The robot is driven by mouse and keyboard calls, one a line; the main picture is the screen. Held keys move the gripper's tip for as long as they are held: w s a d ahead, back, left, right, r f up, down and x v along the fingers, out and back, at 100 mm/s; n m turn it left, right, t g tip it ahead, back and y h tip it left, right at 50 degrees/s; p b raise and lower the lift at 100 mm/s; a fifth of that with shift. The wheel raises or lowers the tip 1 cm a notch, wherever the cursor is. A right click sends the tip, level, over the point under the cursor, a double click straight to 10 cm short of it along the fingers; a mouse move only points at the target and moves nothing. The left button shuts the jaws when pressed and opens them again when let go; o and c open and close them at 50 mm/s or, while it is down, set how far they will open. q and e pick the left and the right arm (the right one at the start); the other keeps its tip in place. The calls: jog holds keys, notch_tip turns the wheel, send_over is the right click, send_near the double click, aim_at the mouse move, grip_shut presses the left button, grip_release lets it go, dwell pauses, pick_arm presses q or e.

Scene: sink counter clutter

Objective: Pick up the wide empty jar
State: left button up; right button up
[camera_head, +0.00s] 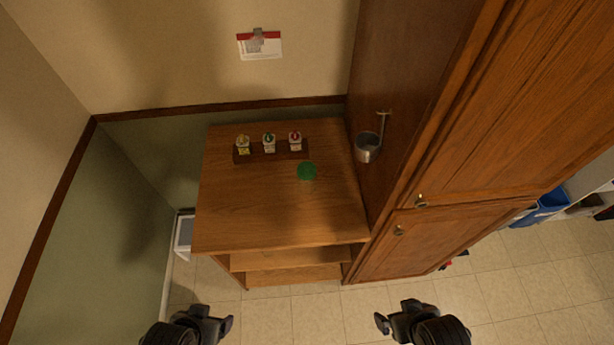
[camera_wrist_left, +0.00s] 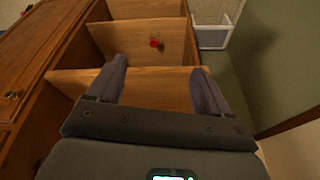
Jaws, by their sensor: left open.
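I cannot make out a wide empty jar for certain in either view. Three small jars with yellow (camera_head: 243,145), green (camera_head: 269,143) and red (camera_head: 295,141) tops stand in a row on a dark wooden strip at the back of the wooden shelf unit. My left gripper (camera_head: 216,318) is open and empty in front of the unit, low in the head view; its spread fingers (camera_wrist_left: 160,75) show in the left wrist view, facing the unit's shelves. My right gripper (camera_head: 393,314) is at the lower right, its fingertips apart with nothing between them.
The shelf unit's top (camera_head: 270,210) is mostly bare, with a flat green disc (camera_head: 307,171). A metal cup (camera_head: 367,147) hangs on the tall cabinet's side (camera_head: 400,90). A small red thing (camera_wrist_left: 155,43) is inside the unit. A white bin (camera_wrist_left: 213,35) stands beside it.

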dwell(0.3)
pick_arm(q)
jog(key=o, duration=0.4)
